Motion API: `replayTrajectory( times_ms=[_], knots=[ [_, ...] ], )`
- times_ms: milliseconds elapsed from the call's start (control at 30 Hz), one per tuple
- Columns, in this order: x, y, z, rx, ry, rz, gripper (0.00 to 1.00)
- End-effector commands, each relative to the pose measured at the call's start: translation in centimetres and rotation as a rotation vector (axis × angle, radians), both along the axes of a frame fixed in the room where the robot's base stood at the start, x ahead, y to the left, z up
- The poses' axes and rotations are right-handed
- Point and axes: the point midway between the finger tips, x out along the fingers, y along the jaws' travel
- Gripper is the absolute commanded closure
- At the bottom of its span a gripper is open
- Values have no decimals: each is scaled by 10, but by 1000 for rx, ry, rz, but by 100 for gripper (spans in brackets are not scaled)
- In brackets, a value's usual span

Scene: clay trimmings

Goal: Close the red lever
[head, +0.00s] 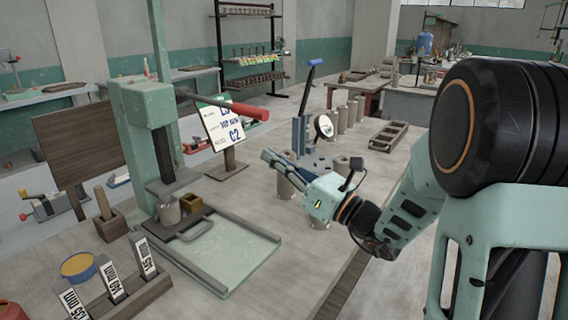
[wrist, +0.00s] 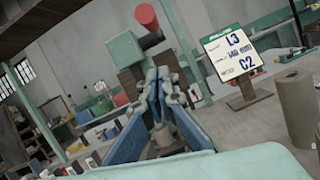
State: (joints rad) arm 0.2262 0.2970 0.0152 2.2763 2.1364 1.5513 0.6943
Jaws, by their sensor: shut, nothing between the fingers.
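The red lever (head: 250,112) sticks out to the right from the green press (head: 148,110), about level, at the height of the press head. In the wrist view its red grip (wrist: 147,18) shows above and just left of my fingers, near the green press head (wrist: 124,48). My gripper (head: 268,156) is shut and empty, in front of and below the lever's end, apart from it. My closed fingers also show in the wrist view (wrist: 163,76).
A sign (head: 222,128) on a wooden stand is close behind the lever. A blue-handled lever device (head: 303,125) and clay cylinders (head: 342,120) stand to the right. A green tray (head: 215,255) extends from the press base. A small red-tipped clamp (head: 50,206) lies far left.

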Motion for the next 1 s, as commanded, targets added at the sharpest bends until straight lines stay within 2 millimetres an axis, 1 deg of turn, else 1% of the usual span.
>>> replayTrajectory(
  times_ms=[33,100,200,233,300,400,500,633,1000],
  knots=[
    [7,11,3,0,-2,6,100],
    [16,22,8,0,-2,6,100],
    [29,36,13,-1,-1,4,100],
    [32,38,17,0,-3,3,100],
    [32,33,31,-2,-6,-1,100],
    [33,31,42,-2,-3,1,100],
    [35,30,49,-2,0,2,100],
    [35,29,52,-2,0,1,100],
    [35,29,53,-2,1,2,100]
  ],
)
